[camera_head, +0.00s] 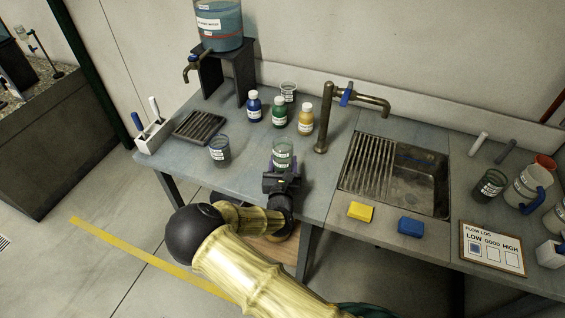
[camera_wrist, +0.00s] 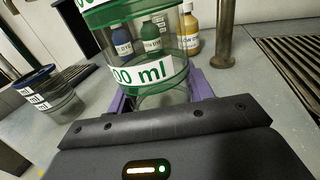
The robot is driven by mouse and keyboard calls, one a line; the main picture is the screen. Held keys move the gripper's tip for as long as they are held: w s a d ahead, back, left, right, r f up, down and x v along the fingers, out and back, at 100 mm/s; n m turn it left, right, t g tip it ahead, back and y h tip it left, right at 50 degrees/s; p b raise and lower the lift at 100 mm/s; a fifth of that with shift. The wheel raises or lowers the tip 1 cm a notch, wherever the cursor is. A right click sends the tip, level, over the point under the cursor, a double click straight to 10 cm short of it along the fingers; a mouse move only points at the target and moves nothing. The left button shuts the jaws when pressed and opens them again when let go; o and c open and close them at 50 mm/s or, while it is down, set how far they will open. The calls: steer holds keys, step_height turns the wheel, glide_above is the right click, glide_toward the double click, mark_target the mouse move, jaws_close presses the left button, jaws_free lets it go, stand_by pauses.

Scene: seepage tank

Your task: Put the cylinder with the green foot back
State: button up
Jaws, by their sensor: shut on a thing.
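A clear cylinder with green bands and a white label (camera_head: 283,151) is in my gripper (camera_head: 281,169) over the front of the grey bench. It also shows close up in the wrist view (camera_wrist: 140,72), where the label reads "00 ml" in part. The purple fingers are shut on its lower part, and it looks about upright. Its foot is largely hidden by my gripper, and I cannot tell whether it touches the bench. A second clear cup with a dark blue rim (camera_head: 219,151) stands to the left, apart from my gripper; it is also in the wrist view (camera_wrist: 48,92).
Behind stand blue (camera_head: 254,107), green (camera_head: 279,112) and yellow (camera_head: 306,119) bottles and a small clear cup (camera_head: 288,91). A brass tap (camera_head: 323,118) and a sink (camera_head: 424,180) are to the right. A drain tray (camera_head: 199,127) and a white holder (camera_head: 153,137) are left.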

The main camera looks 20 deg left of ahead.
steer(key=shift+f, duration=0.2)
steer(key=o, duration=1.1)
steer(key=shift+r, duration=0.15)
steer(key=b+v, duration=0.2)
steer(key=v, duration=1)
steer(key=shift+s+b, duration=0.1)
steer(key=shift+b, duration=0.2)
steer(key=shift+a, duration=0.1)
